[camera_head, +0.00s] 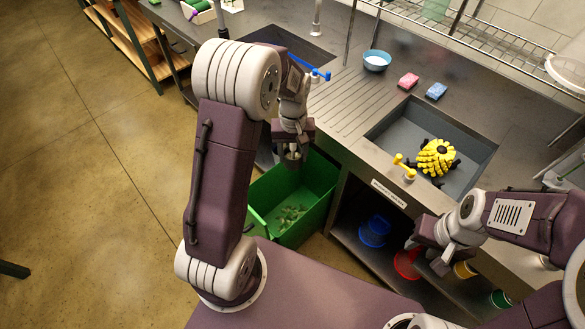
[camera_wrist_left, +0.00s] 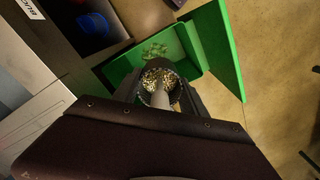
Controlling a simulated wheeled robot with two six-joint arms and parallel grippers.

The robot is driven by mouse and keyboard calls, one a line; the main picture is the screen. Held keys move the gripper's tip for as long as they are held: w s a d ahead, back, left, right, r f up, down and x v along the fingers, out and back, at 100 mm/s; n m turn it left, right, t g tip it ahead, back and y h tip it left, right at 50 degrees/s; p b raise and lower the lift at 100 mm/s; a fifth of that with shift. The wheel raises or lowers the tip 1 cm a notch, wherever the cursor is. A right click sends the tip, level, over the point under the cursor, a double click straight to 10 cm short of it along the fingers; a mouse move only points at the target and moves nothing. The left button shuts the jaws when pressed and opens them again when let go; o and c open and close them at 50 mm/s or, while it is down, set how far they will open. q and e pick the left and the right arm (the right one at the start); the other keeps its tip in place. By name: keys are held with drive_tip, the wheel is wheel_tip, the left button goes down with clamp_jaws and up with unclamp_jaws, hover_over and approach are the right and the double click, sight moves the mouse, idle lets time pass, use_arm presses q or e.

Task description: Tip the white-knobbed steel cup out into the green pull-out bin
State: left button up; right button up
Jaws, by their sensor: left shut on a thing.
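My left gripper (camera_head: 291,150) is shut on the steel cup (camera_head: 292,160) and holds it above the far part of the green pull-out bin (camera_head: 318,185). In the left wrist view I look into the dark-rimmed cup (camera_wrist_left: 176,70), which holds pale and yellowish bits. A pale rounded piece, perhaps its white knob (camera_wrist_left: 160,97), shows between the fingers. I cannot tell how far the cup is tilted. The bin is pulled out and open, with green scraps on its floor; the left wrist view also shows its green wall (camera_wrist_left: 215,40). My right gripper (camera_head: 422,238) hangs by the counter front; its fingers are unclear.
The sink (camera_head: 400,130) holds a yellow-and-black object (camera_head: 437,157). A blue bowl (camera_head: 377,60), a pink sponge (camera_head: 408,80) and a blue sponge (camera_head: 436,91) lie on the counter. Blue (camera_head: 375,228) and red (camera_head: 407,263) containers stand on the shelf below. Floor left is clear.

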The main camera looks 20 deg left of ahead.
use_arm(q)
drive_tip(key=w+a+f+n+b, duration=0.3)
drive_tip(key=w+a+f+n, duration=0.15)
drive_tip(key=a, duration=0.25)
wheel_tip(320, 180, down, 12)
drive_tip(key=a+t+y+b, duration=0.1)
drive_tip(key=t+y+b, duration=0.7)
drive_tip(key=b, duration=5.1)
drive_tip(key=y, duration=1.2)
drive_tip(key=shift+a+m+y, duration=0.2)
drive_tip(key=shift+m+y, duration=0.15)
drive_tip(key=shift+y, duration=0.05)
drive_tip(key=shift+w+t, duration=0.1)
drive_tip(key=shift+t, duration=0.2)
